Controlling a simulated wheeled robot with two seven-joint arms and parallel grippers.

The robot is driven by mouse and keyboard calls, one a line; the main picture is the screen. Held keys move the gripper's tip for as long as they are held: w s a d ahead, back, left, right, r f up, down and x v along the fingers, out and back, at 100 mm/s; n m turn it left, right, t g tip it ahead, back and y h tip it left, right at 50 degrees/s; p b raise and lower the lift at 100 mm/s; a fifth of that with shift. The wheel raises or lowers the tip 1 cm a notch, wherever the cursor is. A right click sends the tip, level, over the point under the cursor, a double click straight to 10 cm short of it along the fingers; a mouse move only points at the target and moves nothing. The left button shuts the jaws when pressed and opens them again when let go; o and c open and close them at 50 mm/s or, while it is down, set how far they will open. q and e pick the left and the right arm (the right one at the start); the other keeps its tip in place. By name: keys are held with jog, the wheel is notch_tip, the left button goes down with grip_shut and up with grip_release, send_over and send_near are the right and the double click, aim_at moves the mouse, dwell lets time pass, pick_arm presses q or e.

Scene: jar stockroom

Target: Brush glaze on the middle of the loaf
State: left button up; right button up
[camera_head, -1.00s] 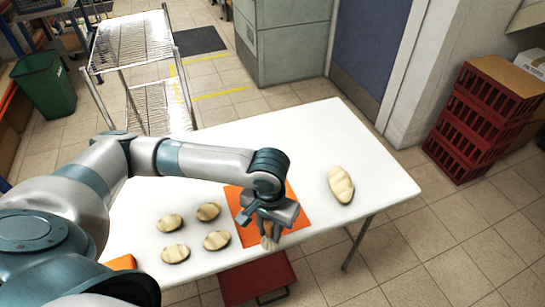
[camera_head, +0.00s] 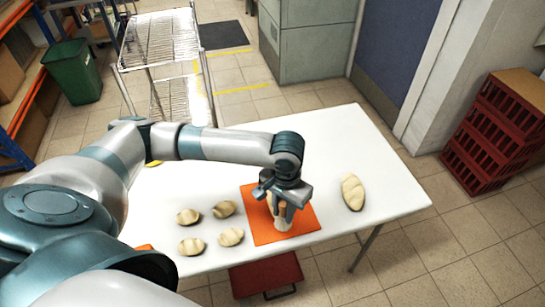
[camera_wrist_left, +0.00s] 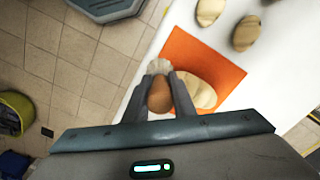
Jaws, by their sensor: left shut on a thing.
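My left gripper (camera_head: 287,203) is shut on a brush (camera_head: 283,224) with a brown handle (camera_wrist_left: 159,97) and pale bristles (camera_wrist_left: 158,67). It is over the orange mat (camera_head: 303,222) on the white table. A pale scored loaf (camera_wrist_left: 205,93) lies on the mat, beside the brush in the wrist view and partly hidden by the gripper. In the head view the gripper covers most of this loaf. I cannot tell whether the bristles touch it. My right gripper is not in view.
Several small scored loaves (camera_head: 224,208) lie left of the mat, and a longer loaf (camera_head: 353,192) lies to its right. The white table (camera_head: 345,135) is clear behind. A red stool (camera_head: 265,277) stands at its front edge. Stacked red crates (camera_head: 490,125) stand at right.

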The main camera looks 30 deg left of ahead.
pick_arm(q)
jog(key=w+a+r+m+p, duration=0.1)
jog(key=w+a+r+p, duration=0.5)
jog(key=w+a+p, duration=0.1)
jog(key=shift+w+a+m+p, duration=0.15)
jog(key=shift+a+m+p, duration=0.15)
jog(key=shift+a+p, duration=0.55)
jog(key=shift+d+f, duration=0.1)
jog(key=shift+d, duration=0.1)
